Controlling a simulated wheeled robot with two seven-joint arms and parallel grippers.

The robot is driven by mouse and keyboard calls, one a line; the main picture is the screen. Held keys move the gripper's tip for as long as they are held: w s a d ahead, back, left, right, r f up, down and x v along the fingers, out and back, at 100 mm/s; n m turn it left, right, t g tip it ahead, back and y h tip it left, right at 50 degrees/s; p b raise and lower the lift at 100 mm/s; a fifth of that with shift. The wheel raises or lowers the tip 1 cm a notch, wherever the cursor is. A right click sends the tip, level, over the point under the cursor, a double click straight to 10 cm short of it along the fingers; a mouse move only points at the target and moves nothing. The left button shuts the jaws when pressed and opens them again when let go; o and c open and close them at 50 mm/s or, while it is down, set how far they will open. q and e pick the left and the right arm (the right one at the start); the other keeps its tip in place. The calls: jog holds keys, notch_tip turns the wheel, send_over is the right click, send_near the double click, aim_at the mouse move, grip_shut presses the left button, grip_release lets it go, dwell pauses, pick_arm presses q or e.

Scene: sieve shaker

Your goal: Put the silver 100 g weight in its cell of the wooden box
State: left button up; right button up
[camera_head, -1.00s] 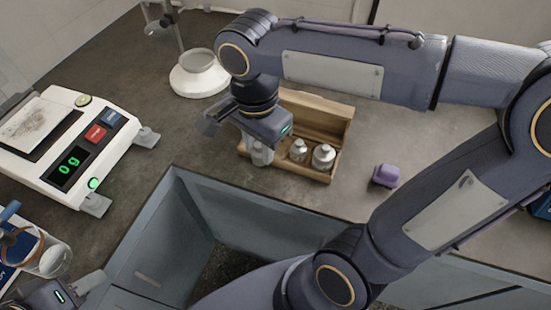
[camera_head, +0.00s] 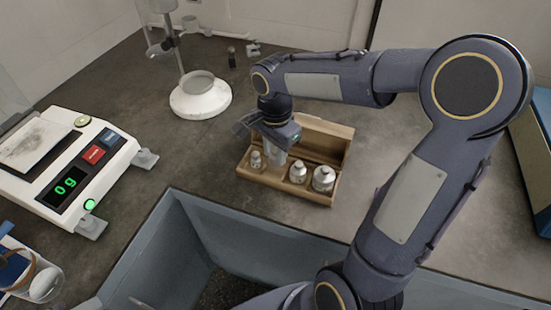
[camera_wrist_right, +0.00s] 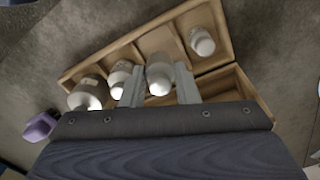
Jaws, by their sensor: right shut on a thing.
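My right gripper (camera_head: 278,156) is shut on a silver weight (camera_wrist_right: 159,76), gripped between its two fingers in the right wrist view. It is at the wooden box (camera_head: 243,172), over the cell between the small weight (camera_head: 256,160) at the left and the middle weight (camera_head: 298,172). A larger weight (camera_head: 323,179) sits in the right end cell. The held weight is mostly hidden by the fingers in the head view, and I cannot tell whether it touches the cell floor. No weight's marking is readable. My left gripper is not in view.
A balance (camera_head: 105,172) reading 0 g stands at the left. A white round-based stand (camera_head: 200,100) is behind the box. A grey-walled bin (camera_head: 165,235) lies in front. A purple block (camera_wrist_right: 40,126) is beside the box.

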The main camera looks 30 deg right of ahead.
aim_at(275, 161)
jog(key=shift+w+d+f, duration=0.15)
jog(key=shift+f, duration=1.6)
jog(key=shift+f+b, duration=0.15)
jog(key=shift+b, duration=0.15)
jog(key=shift+f, duration=0.15)
jog(key=o, duration=1)
